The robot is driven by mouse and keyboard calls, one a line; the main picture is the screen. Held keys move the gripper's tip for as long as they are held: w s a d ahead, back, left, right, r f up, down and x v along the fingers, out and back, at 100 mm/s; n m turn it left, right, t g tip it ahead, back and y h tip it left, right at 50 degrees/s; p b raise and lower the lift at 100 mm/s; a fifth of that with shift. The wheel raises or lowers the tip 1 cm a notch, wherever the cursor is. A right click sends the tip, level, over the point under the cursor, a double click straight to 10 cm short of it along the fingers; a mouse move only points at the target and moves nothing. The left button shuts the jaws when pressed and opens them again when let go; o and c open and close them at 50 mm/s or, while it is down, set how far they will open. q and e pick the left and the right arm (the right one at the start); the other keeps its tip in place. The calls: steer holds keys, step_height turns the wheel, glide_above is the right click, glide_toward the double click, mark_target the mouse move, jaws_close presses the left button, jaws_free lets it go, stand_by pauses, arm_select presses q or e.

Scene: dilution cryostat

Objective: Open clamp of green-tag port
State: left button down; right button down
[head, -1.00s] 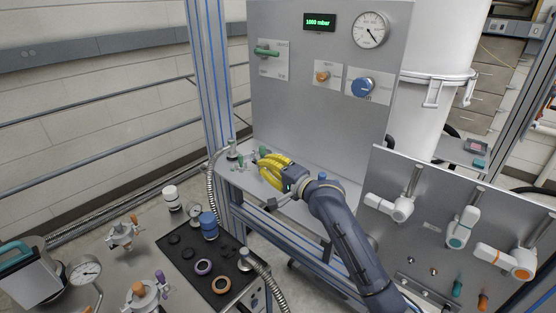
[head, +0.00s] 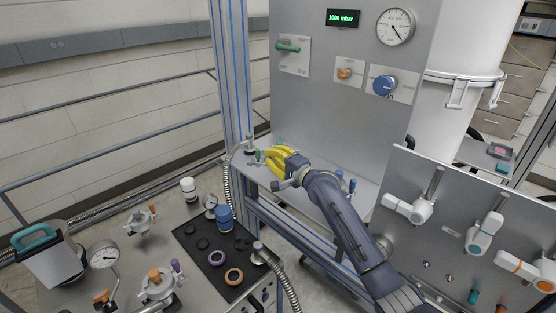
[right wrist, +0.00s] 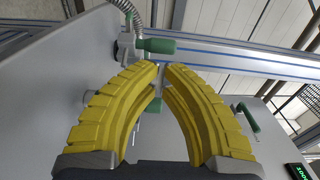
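My right gripper (head: 268,158) has yellow fingers and reaches over the grey shelf at the foot of the upright panel. In the right wrist view its fingertips (right wrist: 162,70) come almost together, with a thin gap and no object clearly gripped. A green cylindrical grip on a metal fitting (right wrist: 158,46) lies just beyond the tips, with a ribbed hose beside it. In the head view small green parts (head: 250,140) show at the shelf's left end, next to the fingers. The fingers partly hide this spot, and I cannot make out the clamp or tag clearly. My left gripper is not in view.
The panel carries a green-handled valve (head: 289,46), an orange knob (head: 345,73), a blue knob (head: 384,84) and a dial gauge (head: 395,26). A black mat (head: 208,259) with rings lies on the lower left bench. White valves (head: 410,208) stand at the right. A frame post (head: 231,75) rises near the gripper.

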steer(key=shift+w+a, duration=0.3)
steer(key=shift+w, duration=0.1)
steer(key=shift+w+a, duration=0.2)
steer(key=shift+a, duration=0.9)
